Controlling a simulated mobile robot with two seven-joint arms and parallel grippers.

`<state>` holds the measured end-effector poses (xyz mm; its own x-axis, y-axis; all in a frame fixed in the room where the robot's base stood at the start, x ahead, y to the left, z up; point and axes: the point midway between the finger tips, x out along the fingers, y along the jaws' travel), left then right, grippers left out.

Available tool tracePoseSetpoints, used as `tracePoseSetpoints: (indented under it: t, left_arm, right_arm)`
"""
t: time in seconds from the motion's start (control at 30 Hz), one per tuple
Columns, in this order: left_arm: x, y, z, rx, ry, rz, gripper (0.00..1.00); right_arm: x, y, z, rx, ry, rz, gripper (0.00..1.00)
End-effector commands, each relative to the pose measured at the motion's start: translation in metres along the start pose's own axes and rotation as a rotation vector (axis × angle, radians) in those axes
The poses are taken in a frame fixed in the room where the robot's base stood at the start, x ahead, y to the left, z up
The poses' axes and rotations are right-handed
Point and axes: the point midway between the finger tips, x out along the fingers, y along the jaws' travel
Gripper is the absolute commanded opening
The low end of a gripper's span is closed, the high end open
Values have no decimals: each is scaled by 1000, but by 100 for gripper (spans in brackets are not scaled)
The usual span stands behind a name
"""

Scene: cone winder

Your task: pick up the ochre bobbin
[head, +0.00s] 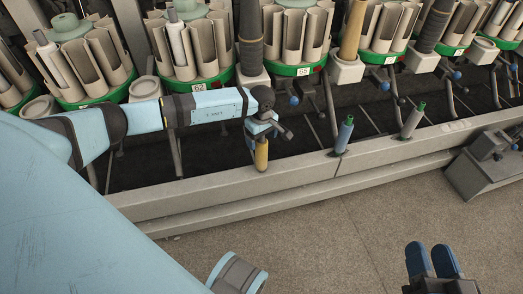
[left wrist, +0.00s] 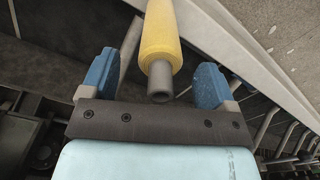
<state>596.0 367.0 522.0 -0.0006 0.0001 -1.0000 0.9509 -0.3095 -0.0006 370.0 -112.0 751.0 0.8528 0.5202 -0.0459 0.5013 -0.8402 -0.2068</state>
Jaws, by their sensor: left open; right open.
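The ochre bobbin (head: 261,155) stands upright on the grey ledge of the machine, directly below my left gripper (head: 264,128) in the head view. In the left wrist view the yellow bobbin (left wrist: 163,40) comes in from the top, its grey tube end between the blue fingers of my left gripper (left wrist: 152,78). Gaps show on both sides and neither finger touches it. I cannot tell how deep it is between them. My right gripper (head: 432,261) is open and empty over the floor at the bottom right.
Numbered green-rimmed carousels (head: 197,83) line the machine behind. A grey machine part (head: 490,165) stands at the right. The floor in front is clear.

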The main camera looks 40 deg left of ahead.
Motion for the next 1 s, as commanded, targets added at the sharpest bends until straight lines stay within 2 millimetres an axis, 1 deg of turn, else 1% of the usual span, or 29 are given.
tracePoseSetpoints:
  t: [0.03,0.1,0.33,0.37,0.4,0.47,0.5,0.53,0.57,0.87,0.97,1.0]
  left_arm:
    - [7,0,0,-1,-1,0,81]
    - [9,0,0,-1,0,0,81]
    - [9,0,0,-1,0,0,81]
    - [9,0,0,-1,0,0,74]
    - [9,0,0,-1,0,0,65]
    - [9,0,0,-1,0,0,51]
    - [9,0,0,-1,0,0,42]
    - [9,0,0,-1,0,0,35]
    - [9,0,0,-1,0,0,32]
    - [6,0,0,-1,0,1,31]
    - [-4,1,-1,0,1,2,31]
    - [-10,1,-1,0,2,3,31]
  right_arm:
    - [0,1,4,0,-9,-1,43]
    - [0,1,6,0,-18,-2,43]
    - [0,1,5,0,-20,-2,43]
    - [0,1,5,0,-20,-2,43]
    - [0,1,5,0,-20,-2,43]
    - [0,1,5,0,-20,-2,43]
    - [0,1,5,0,-20,-2,43]
    - [0,1,5,0,-20,-2,43]
    - [0,1,5,0,-20,-2,43]
    - [0,1,5,0,-21,-2,43]
    - [0,0,0,-1,-13,-1,43]
    - [0,0,-4,-2,-6,0,43]
